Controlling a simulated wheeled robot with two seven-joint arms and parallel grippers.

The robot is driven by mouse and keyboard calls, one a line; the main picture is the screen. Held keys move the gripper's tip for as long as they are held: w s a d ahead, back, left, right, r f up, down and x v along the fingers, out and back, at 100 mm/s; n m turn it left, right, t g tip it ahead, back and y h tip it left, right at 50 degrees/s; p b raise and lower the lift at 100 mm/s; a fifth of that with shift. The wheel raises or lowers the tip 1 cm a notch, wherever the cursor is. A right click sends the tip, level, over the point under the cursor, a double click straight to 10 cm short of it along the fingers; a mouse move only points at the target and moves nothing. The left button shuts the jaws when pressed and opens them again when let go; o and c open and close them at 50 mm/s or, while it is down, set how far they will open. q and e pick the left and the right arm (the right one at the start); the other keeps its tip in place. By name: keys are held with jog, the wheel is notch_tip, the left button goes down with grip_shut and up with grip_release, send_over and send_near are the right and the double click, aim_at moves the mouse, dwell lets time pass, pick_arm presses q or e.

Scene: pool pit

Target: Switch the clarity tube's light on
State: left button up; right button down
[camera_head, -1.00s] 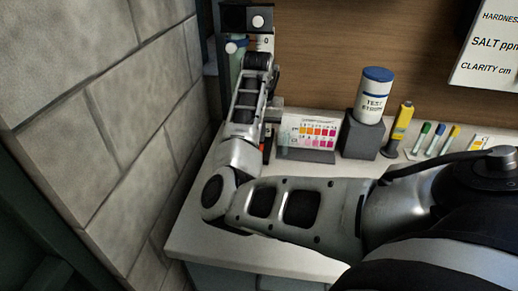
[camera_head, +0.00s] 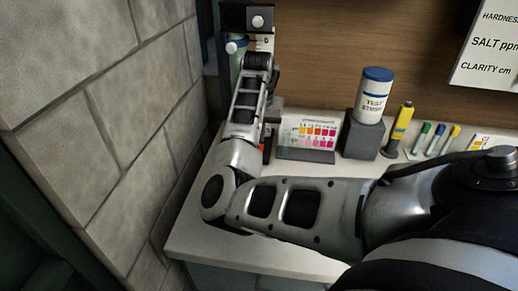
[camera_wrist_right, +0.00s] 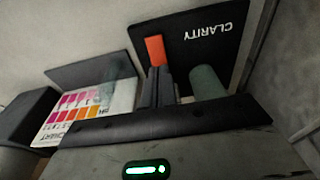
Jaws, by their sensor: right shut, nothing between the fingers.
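The clarity tube (camera_head: 236,68) stands upright at the back left of the counter in the head view, partly hidden by my right arm. Its dull green lower part (camera_wrist_right: 207,82) shows in the right wrist view beside a black base plate marked CLARITY (camera_wrist_right: 205,35). An orange tab (camera_wrist_right: 155,50) stands against that plate, left of the tube. My right gripper (camera_wrist_right: 163,72) is shut and empty, its fingertips close below the orange tab; I cannot tell whether they touch it. I see no clear glow in the tube. My left gripper is not in view.
Right of my right arm are a colour chart on a stand (camera_head: 310,131), a test strip bottle (camera_head: 373,96) on a grey block (camera_head: 362,135), a yellow tube (camera_head: 402,122) and several small vials. A stone wall (camera_head: 100,110) is close on the left. The front counter (camera_head: 205,240) is clear.

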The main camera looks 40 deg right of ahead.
jog(key=shift+f, duration=1)
dwell(0.5)
jog(key=shift+r, duration=3.6)
jog(key=shift+d+r, duration=0.1)
jog(key=shift+r, duration=0.05)
